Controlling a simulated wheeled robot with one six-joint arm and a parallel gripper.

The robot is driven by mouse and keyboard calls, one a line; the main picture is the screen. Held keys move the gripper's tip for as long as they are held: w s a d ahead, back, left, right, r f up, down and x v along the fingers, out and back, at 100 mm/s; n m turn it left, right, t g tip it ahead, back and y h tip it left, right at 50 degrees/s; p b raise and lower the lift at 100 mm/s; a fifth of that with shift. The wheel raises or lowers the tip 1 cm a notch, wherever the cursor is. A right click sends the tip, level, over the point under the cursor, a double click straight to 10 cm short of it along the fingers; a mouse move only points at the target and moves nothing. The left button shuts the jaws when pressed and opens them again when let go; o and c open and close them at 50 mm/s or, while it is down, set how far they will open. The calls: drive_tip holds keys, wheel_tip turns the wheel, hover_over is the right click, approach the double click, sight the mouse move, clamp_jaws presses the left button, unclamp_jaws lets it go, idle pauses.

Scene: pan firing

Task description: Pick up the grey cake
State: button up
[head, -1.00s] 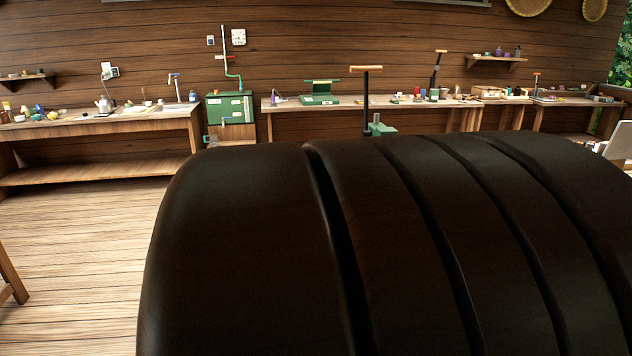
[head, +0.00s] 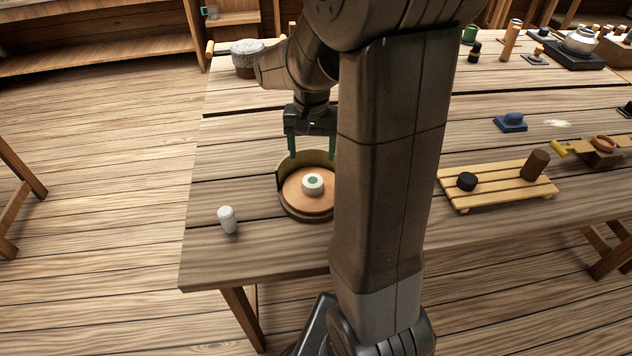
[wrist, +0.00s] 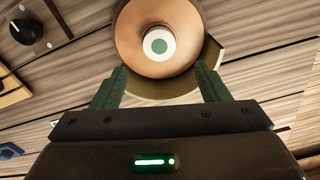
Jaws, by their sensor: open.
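A small pale grey-white round piece with a grey-green disc on top (head: 313,184) sits at the middle of a round terracotta-coloured dish (head: 296,198). It looks like the grey cake, though I cannot be sure. The wrist view shows the piece (wrist: 148,44) and the dish (wrist: 128,35) at the top, beyond my fingertips. My gripper (head: 312,152) is open, empty, pointing down above the back part of the dish. Its green fingers (wrist: 160,72) are apart, with the cake ahead of them and not between them. A curved olive-tan wall (head: 290,163) rises behind the dish. My arm hides the dish's right edge.
A small white cup-like piece (head: 227,219) stands left of the dish near the table edge. A grey-topped pot (head: 247,55) stands at the back left. The table's left front is mostly clear.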

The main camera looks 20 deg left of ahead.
sight(312, 182)
wheel_tip(312, 182, down, 4)
drive_tip(key=shift+r, duration=0.1)
drive_tip(key=shift+s+d+f, duration=0.1)
drive_tip(key=shift+f, duration=1.3)
drive_tip(key=shift+s+f, duration=0.1)
drive_tip(key=shift+f, duration=1.3)
drive_tip(key=c, duration=1.1)
